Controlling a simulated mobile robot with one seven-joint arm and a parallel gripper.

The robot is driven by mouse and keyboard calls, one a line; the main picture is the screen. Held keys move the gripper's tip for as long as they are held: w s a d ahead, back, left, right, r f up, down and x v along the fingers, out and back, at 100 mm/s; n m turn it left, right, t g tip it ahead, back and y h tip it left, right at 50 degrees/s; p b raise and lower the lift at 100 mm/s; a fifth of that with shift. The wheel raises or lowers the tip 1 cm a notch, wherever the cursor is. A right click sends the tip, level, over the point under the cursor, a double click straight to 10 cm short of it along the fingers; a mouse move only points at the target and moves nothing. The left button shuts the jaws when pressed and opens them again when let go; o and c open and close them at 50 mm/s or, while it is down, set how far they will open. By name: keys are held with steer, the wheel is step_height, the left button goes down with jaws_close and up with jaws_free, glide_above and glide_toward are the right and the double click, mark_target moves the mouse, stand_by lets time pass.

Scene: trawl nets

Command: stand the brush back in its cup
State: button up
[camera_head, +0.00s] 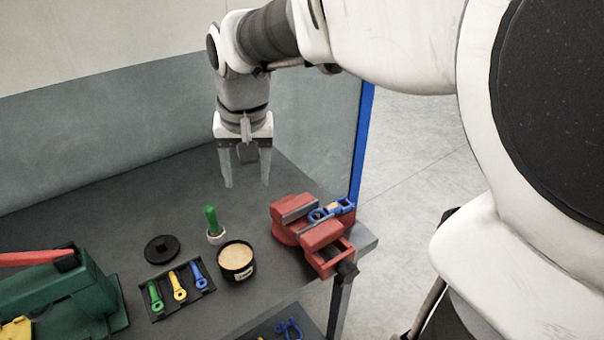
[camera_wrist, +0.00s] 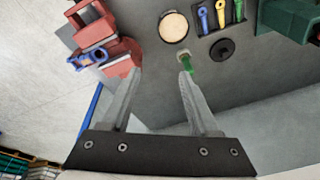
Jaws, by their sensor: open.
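My gripper (camera_head: 247,185) is open and empty, pointing down above the bench, behind and to the right of the handle. The wrist view shows nothing held between its fingers (camera_wrist: 160,73).
A black tub of pale grain (camera_head: 237,275) stands close in front of the cup. A black disc (camera_head: 161,249) and a tool tray (camera_head: 176,310) lie left. A red vise (camera_head: 312,232) holding a blue part stands right. A green machine (camera_head: 70,300) is far left.

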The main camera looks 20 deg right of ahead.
steer(key=s+d+n+t, duration=0.1)
steer(key=s, duration=0.6)
steer(key=s+d+n+t, duration=0.2)
steer(key=s, duration=0.5)
steer(key=shift+s+d, duration=0.25)
steer(key=shift+s, duration=0.1)
